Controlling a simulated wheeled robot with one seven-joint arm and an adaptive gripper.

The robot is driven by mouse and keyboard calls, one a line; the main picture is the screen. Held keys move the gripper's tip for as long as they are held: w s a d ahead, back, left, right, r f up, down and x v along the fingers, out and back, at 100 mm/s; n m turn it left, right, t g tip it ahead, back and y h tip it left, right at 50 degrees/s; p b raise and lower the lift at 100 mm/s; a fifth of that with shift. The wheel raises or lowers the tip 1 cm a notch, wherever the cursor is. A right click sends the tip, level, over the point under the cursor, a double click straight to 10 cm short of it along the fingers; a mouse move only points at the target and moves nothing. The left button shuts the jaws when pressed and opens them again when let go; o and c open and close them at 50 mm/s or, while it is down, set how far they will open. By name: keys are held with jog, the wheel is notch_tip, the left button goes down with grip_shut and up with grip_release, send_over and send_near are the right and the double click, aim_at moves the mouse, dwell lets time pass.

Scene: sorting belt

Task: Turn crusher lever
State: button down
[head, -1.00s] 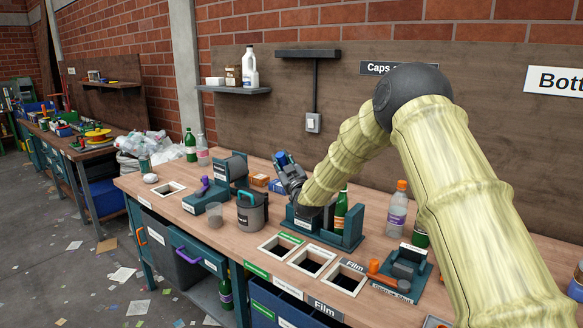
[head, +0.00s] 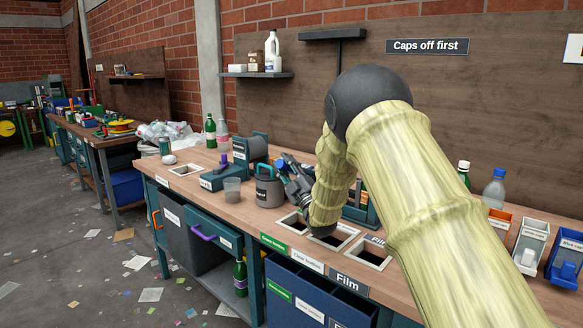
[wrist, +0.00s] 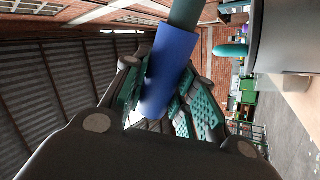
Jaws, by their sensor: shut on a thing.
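My gripper (head: 296,180) is low over the bench, just right of the grey pot. In the wrist view it (wrist: 163,95) is shut around a blue cylindrical grip (wrist: 172,62) on a teal rod (wrist: 187,13), which looks like the crusher lever. The grip is tilted in that view, and the rod runs out of the top of the frame. The lever's pivot is hidden.
The grey lidded pot (head: 270,187) with a teal handle stands close left of my gripper. Bench openings (head: 373,257) lie in front. Bottles (head: 494,188) and small bins (head: 531,245) stand right.

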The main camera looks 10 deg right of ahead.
jog(key=shift+s+a+f+n+y+b, duration=0.15)
jog(key=shift+f+n+y+b, duration=0.25)
jog(key=shift+f+n, duration=0.15)
jog(key=shift+s+a+f+n+y+b, duration=0.15)
jog(key=shift+f+n+y+b, duration=0.15)
jog(key=shift+f+n+b, duration=0.25)
jog(key=c, duration=1.1)
grip_release()
jog(key=shift+c, duration=0.2)
jog(key=shift+r, duration=0.1)
